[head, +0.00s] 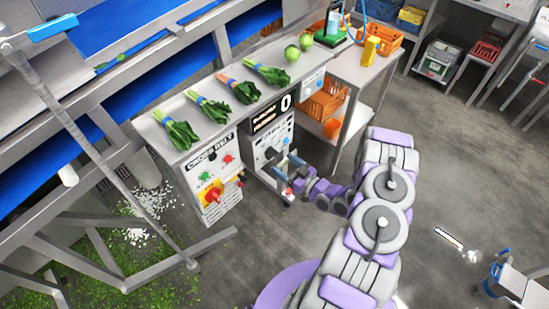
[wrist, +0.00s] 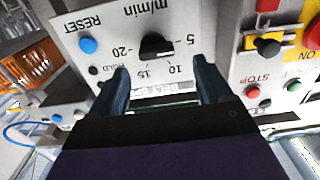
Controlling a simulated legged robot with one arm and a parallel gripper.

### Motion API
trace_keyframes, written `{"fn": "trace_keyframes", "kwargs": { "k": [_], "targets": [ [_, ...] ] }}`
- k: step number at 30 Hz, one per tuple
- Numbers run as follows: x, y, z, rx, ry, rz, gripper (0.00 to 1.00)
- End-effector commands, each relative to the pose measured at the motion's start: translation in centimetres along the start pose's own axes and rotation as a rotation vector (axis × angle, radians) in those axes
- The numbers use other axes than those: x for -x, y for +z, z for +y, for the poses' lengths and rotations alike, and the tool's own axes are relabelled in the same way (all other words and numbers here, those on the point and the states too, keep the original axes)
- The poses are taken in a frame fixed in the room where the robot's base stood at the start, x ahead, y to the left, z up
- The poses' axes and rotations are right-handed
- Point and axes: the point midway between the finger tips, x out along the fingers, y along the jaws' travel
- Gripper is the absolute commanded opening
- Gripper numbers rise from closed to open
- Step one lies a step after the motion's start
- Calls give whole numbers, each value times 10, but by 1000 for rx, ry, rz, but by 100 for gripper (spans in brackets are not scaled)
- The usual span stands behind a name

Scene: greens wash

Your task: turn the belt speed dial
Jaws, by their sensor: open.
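The belt speed dial (wrist: 156,46) is a black knob on a pale panel, seen upside down in the wrist view. A scale with 5, 10, 15 and 20 runs around it, marked m/min. My gripper (wrist: 160,64) is open, with one dark finger on each side of the dial's lower area in the picture. Whether the fingers touch the knob I cannot tell. In the head view my gripper (head: 284,170) is at the front of the dial panel (head: 278,133), and the arm hides part of that panel.
A blue RESET button (wrist: 88,46) lies left of the dial. To the right is the cross belt box (head: 212,170) with a red-yellow switch and STOP button (wrist: 252,92). Bundles of greens (head: 212,107) lie on the counter above.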

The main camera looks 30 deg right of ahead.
Motion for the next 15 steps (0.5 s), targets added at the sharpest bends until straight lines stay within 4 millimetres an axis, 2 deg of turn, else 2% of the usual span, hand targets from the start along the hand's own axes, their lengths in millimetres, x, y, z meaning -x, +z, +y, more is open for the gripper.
{"fn": "trace_keyframes", "kwargs": {
  "k": [9,15],
  "targets": [
    [-40,2,2,-1,-1,1,79],
    [-54,1,1,0,0,0,79]
  ]
}}
